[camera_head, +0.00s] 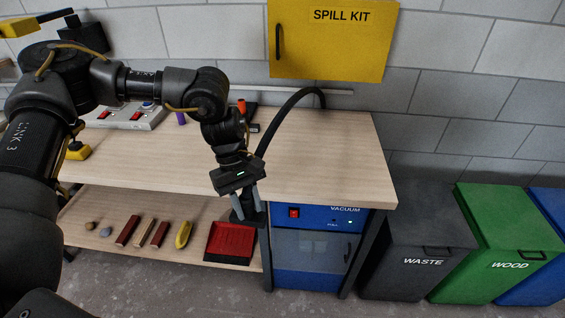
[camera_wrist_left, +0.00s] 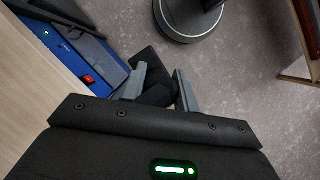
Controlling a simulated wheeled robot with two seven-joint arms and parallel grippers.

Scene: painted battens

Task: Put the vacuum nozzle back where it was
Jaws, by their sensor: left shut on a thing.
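My left gripper (camera_head: 248,207) is shut on the black vacuum nozzle (camera_head: 250,219), in front of the workbench's front edge. The left wrist view shows the dark nozzle (camera_wrist_left: 152,68) between the two grey fingers (camera_wrist_left: 160,88). A black hose (camera_head: 290,104) arches from the back of the bench down behind my left gripper; its join to the nozzle is hidden. The blue vacuum unit (camera_head: 307,262) stands under the bench's right end, with a red switch (camera_head: 294,212) and a green light. No holder for the nozzle can be made out. My right gripper is out of view.
The workbench top (camera_head: 330,150) is largely clear on the right. A red tray (camera_head: 222,254) and several small pieces lie on the lower shelf (camera_head: 100,205). A yellow spill kit cabinet (camera_head: 340,50) hangs above. Grey waste (camera_head: 415,235) and green wood (camera_head: 505,235) bins stand right.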

